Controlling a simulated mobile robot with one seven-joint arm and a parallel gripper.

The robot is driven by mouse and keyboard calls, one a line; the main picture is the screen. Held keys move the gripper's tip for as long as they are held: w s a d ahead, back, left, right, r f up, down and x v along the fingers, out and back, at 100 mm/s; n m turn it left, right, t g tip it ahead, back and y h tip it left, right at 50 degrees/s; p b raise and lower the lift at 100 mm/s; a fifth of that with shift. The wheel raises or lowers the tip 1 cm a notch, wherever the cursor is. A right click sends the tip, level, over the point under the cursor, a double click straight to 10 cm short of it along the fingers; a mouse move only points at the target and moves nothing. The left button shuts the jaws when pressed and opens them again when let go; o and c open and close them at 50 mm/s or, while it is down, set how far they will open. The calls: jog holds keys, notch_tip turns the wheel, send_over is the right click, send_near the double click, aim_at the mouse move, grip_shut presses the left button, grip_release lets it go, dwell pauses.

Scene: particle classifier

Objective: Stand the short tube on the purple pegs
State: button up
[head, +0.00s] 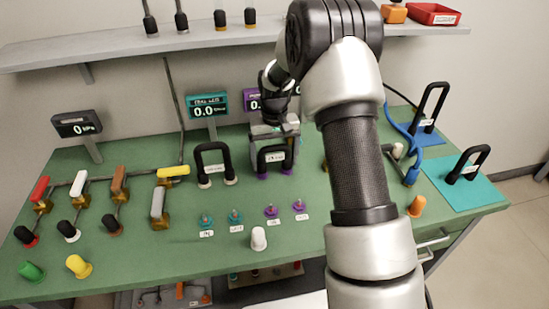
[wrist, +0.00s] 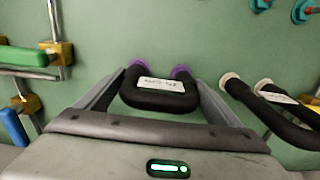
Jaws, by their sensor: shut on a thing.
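My gripper (head: 274,150) is shut on a black U-shaped tube (head: 272,157) with a white label and two purple ends. In the wrist view this tube (wrist: 160,95) sits between the fingers, its purple ends pointing away from the palm. I cannot tell whether the ends clear the green table. The two purple pegs (head: 271,210) (head: 299,205) stand bare on the table, nearer the robot than the tube. The purple pegs do not show in the wrist view.
A taller black tube with white ends (head: 212,162) stands left of my gripper; it shows at right in the wrist view (wrist: 268,98). Two teal pegs (head: 206,220) stand left of the purple ones. A white plug (head: 258,238) stands in front. Displays (head: 208,105) stand behind.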

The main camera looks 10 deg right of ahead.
jog(key=shift+f, duration=0.45)
jog(key=o, duration=1)
notch_tip(320, 180, up, 18)
jog(key=shift+f+p, duration=0.25)
jog(key=shift+p, duration=0.7)
